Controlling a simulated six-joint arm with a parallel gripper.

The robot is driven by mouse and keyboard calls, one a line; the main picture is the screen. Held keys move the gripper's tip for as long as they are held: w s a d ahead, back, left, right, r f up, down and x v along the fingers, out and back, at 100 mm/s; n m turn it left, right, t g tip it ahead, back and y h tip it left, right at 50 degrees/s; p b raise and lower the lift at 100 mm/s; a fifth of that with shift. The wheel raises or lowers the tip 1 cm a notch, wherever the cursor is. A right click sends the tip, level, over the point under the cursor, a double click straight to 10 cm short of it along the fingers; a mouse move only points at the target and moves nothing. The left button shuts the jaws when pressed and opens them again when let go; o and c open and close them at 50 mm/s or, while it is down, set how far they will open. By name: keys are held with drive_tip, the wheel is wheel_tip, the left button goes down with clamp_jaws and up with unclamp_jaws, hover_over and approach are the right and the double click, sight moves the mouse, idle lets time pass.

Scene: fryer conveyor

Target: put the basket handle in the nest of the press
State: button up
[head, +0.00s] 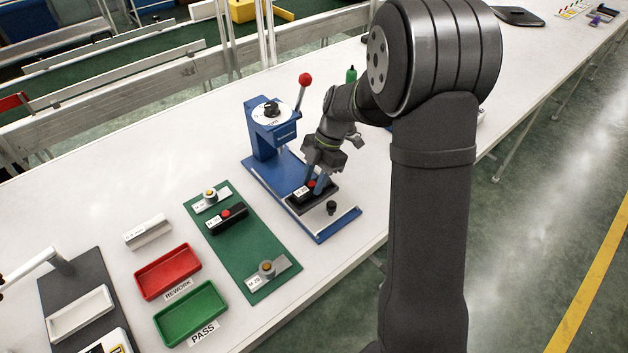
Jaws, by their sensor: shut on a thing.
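The blue press (262,140) stands on the table with a red-knobbed lever and a long blue base. A second black handle (230,217) with a red button lies on the green mat.
The green mat (243,249) also carries two grey pieces with knobs. A red REWORK tray (168,272) and a green PASS tray (190,314) stand to the left, near a white block (148,232). A black knob (331,207) stands beside the plate.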

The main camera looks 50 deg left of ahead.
drive_tip(key=shift+f, duration=0.3)
drive_tip(key=shift+f, duration=0.15)
drive_tip(key=o, duration=1)
drive_tip(key=v, duration=1.2)
